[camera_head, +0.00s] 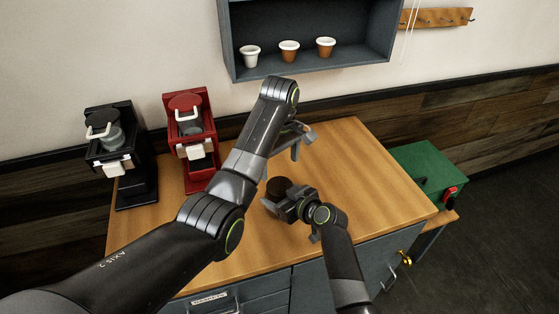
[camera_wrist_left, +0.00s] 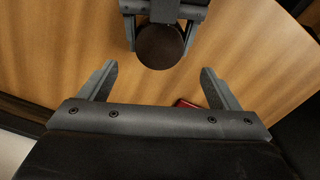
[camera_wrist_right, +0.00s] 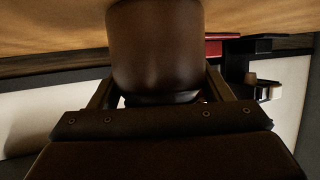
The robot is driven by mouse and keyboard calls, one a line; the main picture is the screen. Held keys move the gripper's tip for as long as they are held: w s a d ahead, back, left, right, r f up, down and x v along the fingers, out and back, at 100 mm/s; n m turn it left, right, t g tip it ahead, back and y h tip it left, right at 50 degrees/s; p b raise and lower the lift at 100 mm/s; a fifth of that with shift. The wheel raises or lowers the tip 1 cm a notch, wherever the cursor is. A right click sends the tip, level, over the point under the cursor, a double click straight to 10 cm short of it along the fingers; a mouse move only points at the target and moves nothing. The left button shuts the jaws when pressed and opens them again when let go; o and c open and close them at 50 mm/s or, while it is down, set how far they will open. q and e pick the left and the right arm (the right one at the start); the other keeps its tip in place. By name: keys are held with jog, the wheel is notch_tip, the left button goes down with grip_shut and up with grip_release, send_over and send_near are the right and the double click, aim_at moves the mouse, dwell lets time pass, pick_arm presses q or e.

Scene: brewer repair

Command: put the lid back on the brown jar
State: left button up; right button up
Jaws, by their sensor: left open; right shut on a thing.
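The dark brown jar (camera_head: 279,188) is at the front middle of the wooden table. My right gripper (camera_head: 276,203) is shut around its side. In the right wrist view the jar (camera_wrist_right: 155,45) fills the space between the fingers, with a darker band at one end. In the left wrist view its round brown top (camera_wrist_left: 160,46) shows as a plain disc; I cannot tell surely whether this is the lid. No separate lid shows. My left gripper (camera_head: 298,147) is open and empty, behind and above the jar. I cannot tell whether the jar touches the table.
A red brewer (camera_head: 196,140) and a black brewer (camera_head: 112,150) stand at the table's left. A shelf (camera_head: 310,62) on the wall holds three cups. A green box (camera_head: 425,172) is beyond the table's right edge. The table's right half (camera_head: 365,185) is clear.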

aim_at(280, 186)
pick_arm(q)
jog(key=shift+f, duration=4)
jog(key=shift+c, duration=0.4)
jog(key=c, duration=0.9)
jog(key=m, duration=1)
jog(key=shift+a, duration=0.1)
jog(key=o, duration=1.1)
jog(key=shift+c, duration=0.2)
